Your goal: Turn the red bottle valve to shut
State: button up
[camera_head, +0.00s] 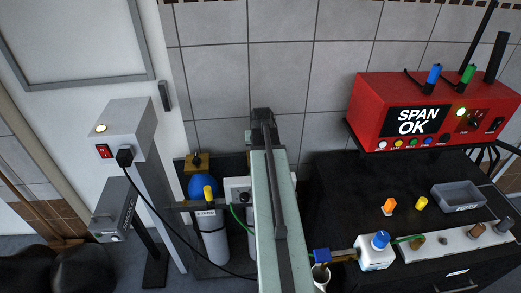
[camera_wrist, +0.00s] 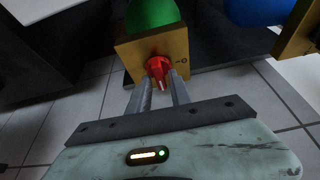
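In the wrist view the red valve knob (camera_wrist: 158,68) sits on the face of a brass block (camera_wrist: 130,55), with a green bottle (camera_wrist: 151,12) behind it. The knob's pale pointer faces down in the picture; a small "0" mark is to its right. My gripper (camera_wrist: 160,80) has its two grey fingers apart, one tip on each side of the knob's lower part. Whether the fingers touch it I cannot tell. In the head view my arm hides the valve and the fingers.
At right, a black bench (camera_head: 335,205) carries a red "SPAN OK" box (camera_head: 381,88), a grey tray (camera_head: 459,197) and small parts.

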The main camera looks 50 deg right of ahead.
dwell(0.3)
jog(key=p+v, duration=0.7)
jog(key=shift+a+r, duration=0.15)
jog(key=shift+r, duration=0.2)
jog(key=shift+s, duration=0.1)
jog(key=w+a+n+y, duration=0.15)
jog(key=w+a, duration=0.25)
jog(key=a, duration=0.5)
jog(key=w+a+f+n, duration=0.15)
jog(key=w+a, duration=0.25)
jog(key=a, duration=0.4)
jog(key=w+a+n+y, duration=0.15)
jog(key=w+a, duration=0.25)
jog(key=a, duration=0.5)
jog(key=s+a+n+g, duration=0.1)
jog(key=s+a, duration=0.1)
jog(key=a, duration=0.4)
jog(key=s+a+f+n+g, duration=0.1)
jog(key=s+a, duration=0.2)
jog(key=a, duration=0.3)
jog(key=s+a+n+g+b, duration=0.1)
jog(key=s+a, duration=0.2)
jog(key=a, duration=0.3)
jog(key=shift+f+n, duration=0.35)
jog(key=shift+f, duration=0.05)
